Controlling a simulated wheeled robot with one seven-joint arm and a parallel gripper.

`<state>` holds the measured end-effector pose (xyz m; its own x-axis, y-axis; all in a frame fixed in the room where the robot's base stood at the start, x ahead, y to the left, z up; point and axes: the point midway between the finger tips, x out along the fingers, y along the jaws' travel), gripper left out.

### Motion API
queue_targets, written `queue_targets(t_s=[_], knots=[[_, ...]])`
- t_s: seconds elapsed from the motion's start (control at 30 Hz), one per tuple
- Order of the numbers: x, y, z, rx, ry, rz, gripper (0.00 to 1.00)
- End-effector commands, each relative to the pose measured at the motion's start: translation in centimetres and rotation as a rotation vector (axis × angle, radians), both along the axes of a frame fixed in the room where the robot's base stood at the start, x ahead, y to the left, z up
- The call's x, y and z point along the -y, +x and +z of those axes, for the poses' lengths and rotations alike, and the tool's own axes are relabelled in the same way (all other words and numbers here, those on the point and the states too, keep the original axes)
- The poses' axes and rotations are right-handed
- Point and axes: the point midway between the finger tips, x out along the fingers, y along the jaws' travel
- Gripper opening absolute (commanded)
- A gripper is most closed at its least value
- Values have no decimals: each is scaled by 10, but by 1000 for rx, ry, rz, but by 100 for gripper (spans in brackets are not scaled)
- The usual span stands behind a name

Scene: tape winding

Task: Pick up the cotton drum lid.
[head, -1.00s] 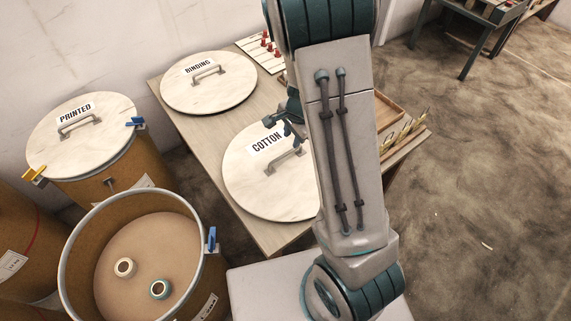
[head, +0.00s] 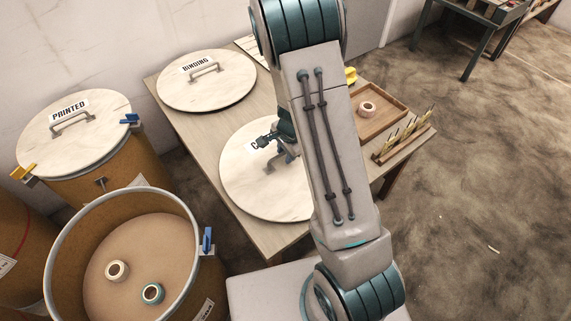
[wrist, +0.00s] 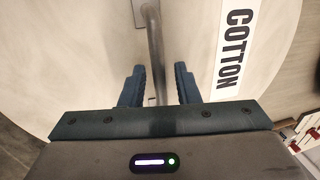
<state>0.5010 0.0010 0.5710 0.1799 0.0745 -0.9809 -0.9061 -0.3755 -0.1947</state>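The cotton drum lid (head: 245,190) is a pale round disc lying on the table. Its COTTON label (wrist: 236,45) shows in the wrist view; in the head view my arm hides most of it. The lid's grey bar handle (wrist: 153,45) runs lengthwise in the wrist view, its far part ahead of my fingers. My gripper (wrist: 160,88) is open, one finger on each side of the handle's line, with gaps on both sides. In the head view my gripper (head: 272,148) is over the lid; whether the fingers touch it cannot be told.
The BINDING lid (head: 215,88) lies behind on the same table (head: 190,125). The PRINTED lid (head: 85,140) covers a drum at left. An open drum (head: 70,220) holds two tape rolls. A wooden tray (head: 385,112) with a roll and a rack (head: 400,145) stand right.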

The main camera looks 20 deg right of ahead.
Motion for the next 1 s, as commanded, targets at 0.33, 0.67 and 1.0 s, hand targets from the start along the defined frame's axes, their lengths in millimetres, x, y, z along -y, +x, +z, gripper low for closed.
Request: queue_targets(t_s=[0.33,0.67,1.0], knots=[[0,0,1,0,0,0,0],[0,0,2,0,0,0,0],[0,0,2,1,0,0,0]])
